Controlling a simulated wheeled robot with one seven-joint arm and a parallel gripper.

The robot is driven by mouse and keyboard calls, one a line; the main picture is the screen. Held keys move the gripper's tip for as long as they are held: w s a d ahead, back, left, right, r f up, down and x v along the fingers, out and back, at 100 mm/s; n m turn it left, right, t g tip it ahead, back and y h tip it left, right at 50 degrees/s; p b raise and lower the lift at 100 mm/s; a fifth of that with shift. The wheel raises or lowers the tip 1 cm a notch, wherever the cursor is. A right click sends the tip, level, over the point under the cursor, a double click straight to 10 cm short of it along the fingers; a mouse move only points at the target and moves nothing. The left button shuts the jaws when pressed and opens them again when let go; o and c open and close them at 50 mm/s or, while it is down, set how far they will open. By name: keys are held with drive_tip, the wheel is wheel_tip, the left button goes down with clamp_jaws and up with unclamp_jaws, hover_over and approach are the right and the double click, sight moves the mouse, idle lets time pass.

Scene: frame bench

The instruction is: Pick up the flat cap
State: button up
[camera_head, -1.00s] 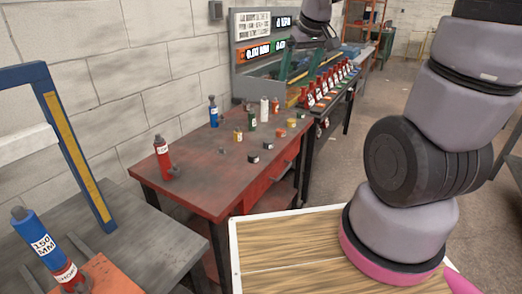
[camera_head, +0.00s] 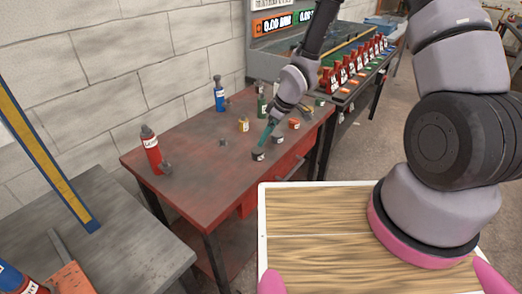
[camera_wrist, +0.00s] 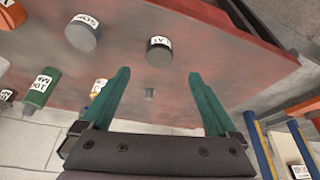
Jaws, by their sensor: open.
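My gripper (camera_head: 262,147) is over the red bench, its teal fingers angled down near a short black labelled cylinder (camera_head: 258,156). In the wrist view the fingers of my gripper (camera_wrist: 157,77) are apart with nothing held. The short black cylinder (camera_wrist: 159,52) shows just beyond the fingertips, roughly centred between them. The black cylinder looks most like the flat cap, but I cannot tell for sure. My arm hides part of the bench top.
The red bench (camera_head: 190,190) also holds a red bottle (camera_head: 152,150), a blue bottle (camera_head: 219,95), a yellow container (camera_head: 243,125) and a green bottle (camera_wrist: 40,87). The bench's front left is mostly clear. Several red items stand in a row on another bench behind.

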sight(257, 150)
drive_tip(key=x, duration=0.9)
drive_tip(key=shift+w+a+f, duration=0.15)
drive_tip(key=shift+f, duration=0.1)
clamp_jaws()
drive_tip(key=shift+r, duration=0.1)
